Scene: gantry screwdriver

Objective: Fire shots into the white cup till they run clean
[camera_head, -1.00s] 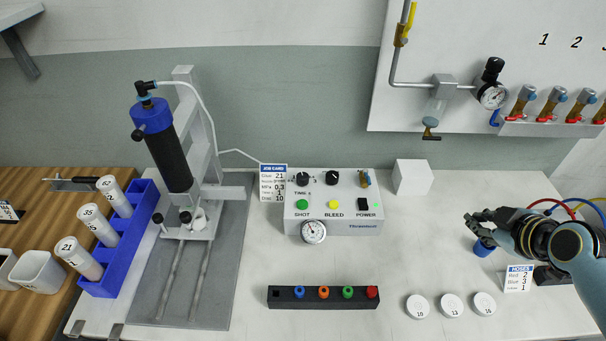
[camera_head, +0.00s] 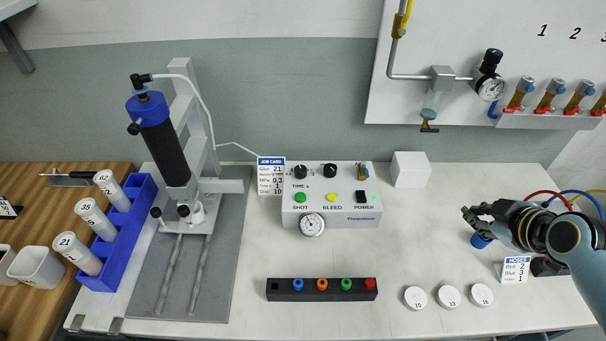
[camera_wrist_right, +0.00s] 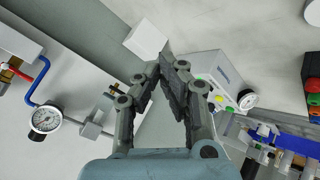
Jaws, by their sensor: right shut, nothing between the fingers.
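My right gripper (camera_head: 470,214) is shut and empty at the right of the bench, above a blue cylinder; in the right wrist view its fingertips (camera_wrist_right: 168,66) meet. The dispenser control box (camera_head: 331,216) stands mid-bench, with a green SHOT button (camera_head: 300,197), a yellow BLEED button (camera_head: 331,197), a POWER switch (camera_head: 361,196) and a round gauge (camera_head: 312,224). The gantry (camera_head: 200,140) holds a tilted black barrel (camera_head: 165,150) with a blue cap. A white open cup (camera_head: 38,272) stands at the far left. My left gripper is out of view.
A blue rack (camera_head: 128,230) holds white labelled tubes. A black strip (camera_head: 322,290) with coloured tips and several white lids (camera_head: 448,296) lie in front. A white block (camera_head: 410,169) sits behind. The bench between box and gripper is clear.

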